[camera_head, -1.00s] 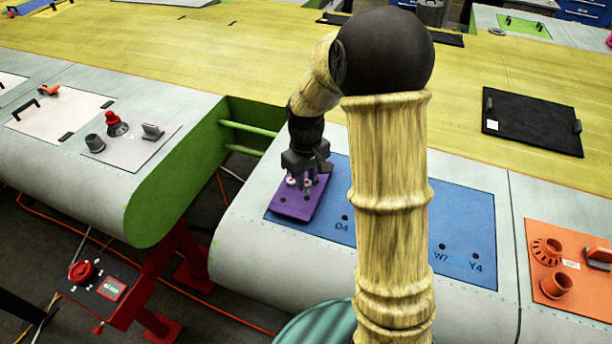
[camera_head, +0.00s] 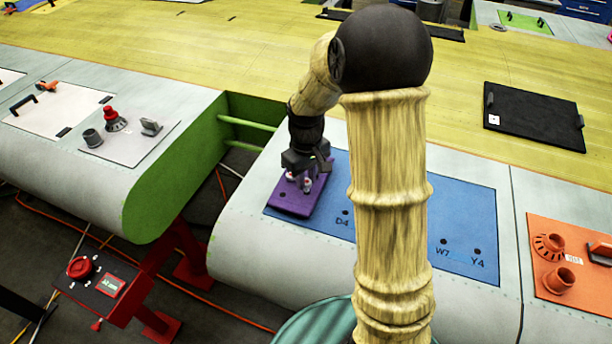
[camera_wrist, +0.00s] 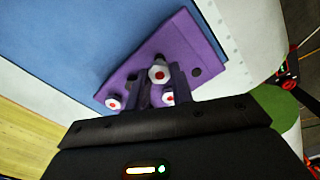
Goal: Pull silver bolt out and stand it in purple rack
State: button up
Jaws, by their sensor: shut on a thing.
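The purple rack (camera_head: 288,205) lies on the blue panel (camera_head: 385,225) at its left end. My gripper (camera_head: 304,184) is over the rack, pointing down. In the wrist view my gripper (camera_wrist: 159,78) is shut on a silver bolt (camera_wrist: 158,75), which has a pale hex head with a red centre. Two more bolts with the same kind of head show nearby, one to the left (camera_wrist: 113,102) and one close by the right finger (camera_wrist: 169,98). A dark empty hole shows in the rack (camera_wrist: 210,45) to the right. The held bolt's lower end is hidden, so I cannot tell its depth.
The blue panel has holes marked D4, W7 and Y4. An orange panel (camera_head: 572,240) with fittings is at right. A gap with green rods (camera_head: 250,130) separates the two wing sections. A black mat (camera_head: 534,116) lies on the yellow surface behind.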

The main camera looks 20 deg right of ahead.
jog(key=shift+f, duration=0.15)
jog(key=shift+f+b, duration=0.8)
jog(key=shift+f, duration=0.3)
jog(key=o, duration=1)
jog(key=shift+o, duration=0.2)
notch_tip(320, 180, up, 18)
jog(key=b, duration=0.2)
jog(key=shift+f, duration=0.25)
